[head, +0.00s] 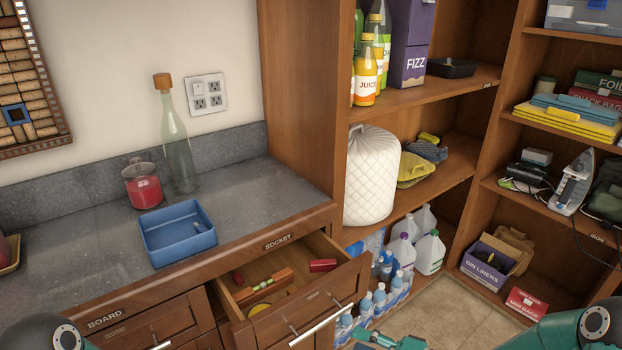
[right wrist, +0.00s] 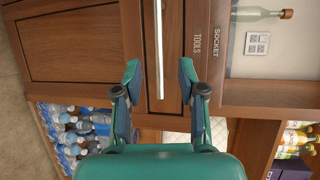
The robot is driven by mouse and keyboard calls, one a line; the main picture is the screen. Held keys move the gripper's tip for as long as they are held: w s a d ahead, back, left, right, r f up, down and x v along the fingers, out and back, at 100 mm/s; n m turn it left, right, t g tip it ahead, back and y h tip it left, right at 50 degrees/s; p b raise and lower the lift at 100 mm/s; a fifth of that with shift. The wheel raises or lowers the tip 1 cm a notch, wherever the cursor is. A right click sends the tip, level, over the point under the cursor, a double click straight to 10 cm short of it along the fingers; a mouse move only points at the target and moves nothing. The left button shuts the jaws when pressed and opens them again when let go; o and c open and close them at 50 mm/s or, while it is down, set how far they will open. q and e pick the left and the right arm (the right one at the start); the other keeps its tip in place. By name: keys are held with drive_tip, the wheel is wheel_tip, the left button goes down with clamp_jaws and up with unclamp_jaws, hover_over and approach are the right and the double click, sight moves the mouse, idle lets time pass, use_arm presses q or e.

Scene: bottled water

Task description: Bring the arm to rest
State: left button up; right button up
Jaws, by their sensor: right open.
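My right gripper (head: 385,338) shows at the bottom edge of the head view, low and to the right of the open drawer. In the right wrist view its two teal fingers (right wrist: 160,82) are spread apart with nothing held. There a silver drawer handle (right wrist: 158,40) appears between the fingers, but the head view shows the gripper apart from the handle (head: 322,326). Part of my right arm shows at the lower right. A piece of my left arm shows at the lower left; its gripper is out of view.
The open drawer (head: 252,299) holds small items and juts from the counter. Bottled water (head: 378,299) stands on the bottom shelf near my right gripper, also in the right wrist view (right wrist: 75,130). A blue tray (head: 160,252) and glass bottle (head: 176,150) stand on the counter.

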drive_tip(key=s+a+f+m+g+h+p, duration=0.1)
drive_tip(key=s+a+f+m+h+p, duration=0.2)
drive_tip(key=a, duration=0.5)
drive_tip(key=s+d+f+n+g+h, duration=0.2)
drive_tip(key=s+f+n+g+h, duration=0.1)
drive_tip(key=s, duration=0.5)
drive_tip(key=s+d+f+n+g+h+p, duration=0.1)
drive_tip(key=s+d+f+n+g+h, duration=0.2)
drive_tip(key=s+f, duration=0.5)
drive_tip(key=n+g, duration=0.1)
drive_tip(key=n, duration=0.1)
drive_tip(key=shift+f+n+g+p, duration=0.25)
drive_tip(key=shift+n+g+p, duration=0.05)
drive_tip(key=shift+n, duration=0.1)
